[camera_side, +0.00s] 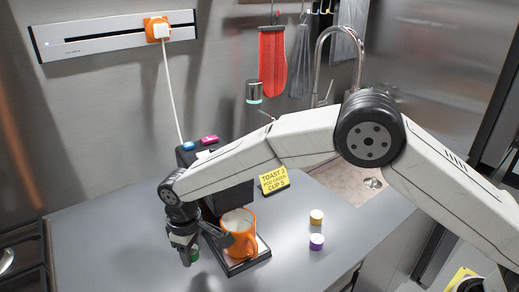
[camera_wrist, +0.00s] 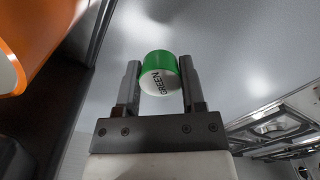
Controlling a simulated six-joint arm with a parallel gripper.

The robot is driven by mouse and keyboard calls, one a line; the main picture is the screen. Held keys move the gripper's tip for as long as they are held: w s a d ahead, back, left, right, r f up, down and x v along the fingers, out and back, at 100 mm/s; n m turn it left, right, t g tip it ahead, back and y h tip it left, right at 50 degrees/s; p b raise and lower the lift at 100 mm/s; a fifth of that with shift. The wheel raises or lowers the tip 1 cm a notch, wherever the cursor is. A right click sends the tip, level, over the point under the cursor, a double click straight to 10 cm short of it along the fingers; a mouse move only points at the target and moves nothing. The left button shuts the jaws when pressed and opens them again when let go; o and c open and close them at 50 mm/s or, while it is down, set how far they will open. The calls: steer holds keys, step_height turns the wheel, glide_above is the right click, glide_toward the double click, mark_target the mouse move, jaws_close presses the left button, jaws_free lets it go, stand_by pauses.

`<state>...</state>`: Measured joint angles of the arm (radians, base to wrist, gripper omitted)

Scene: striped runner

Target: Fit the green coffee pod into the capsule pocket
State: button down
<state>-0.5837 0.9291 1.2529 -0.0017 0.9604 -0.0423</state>
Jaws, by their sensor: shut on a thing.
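My gripper (camera_wrist: 160,85) is shut on the green coffee pod (camera_wrist: 158,62), whose pale face reads GREEN in the wrist view. In the side view my gripper (camera_side: 188,255) hangs low, left of the orange mug, with a bit of the green pod (camera_side: 195,255) showing at its fingers. The dark coffee machine (camera_side: 232,200) stands behind my arm, and my arm covers much of it. I cannot make out the capsule pocket. A pink piece (camera_side: 209,140) and a blue piece (camera_side: 188,146) sit on top of the machine.
An orange mug (camera_side: 238,240) stands on the machine's drip tray (camera_side: 262,252), close beside my gripper. It also shows at the left in the wrist view (camera_wrist: 30,40). An orange-brown pod (camera_side: 316,217) and a purple pod (camera_side: 316,242) stand right on the counter (camera_side: 290,265).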

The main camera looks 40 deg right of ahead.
mark_target(191, 269)
steer(key=shift+w+a+f, duration=0.2)
steer(key=shift+w+f, duration=0.2)
steer(key=shift+f, duration=0.05)
steer(key=shift+w+a+f, duration=0.1)
steer(key=shift+w+f, duration=0.1)
steer(key=shift+f, duration=1.65)
steer(key=shift+f, duration=0.15)
steer(key=shift+c, duration=0.9)
jaws_free()
step_height(191, 269, up, 12)
steer(key=shift+r, duration=0.2)
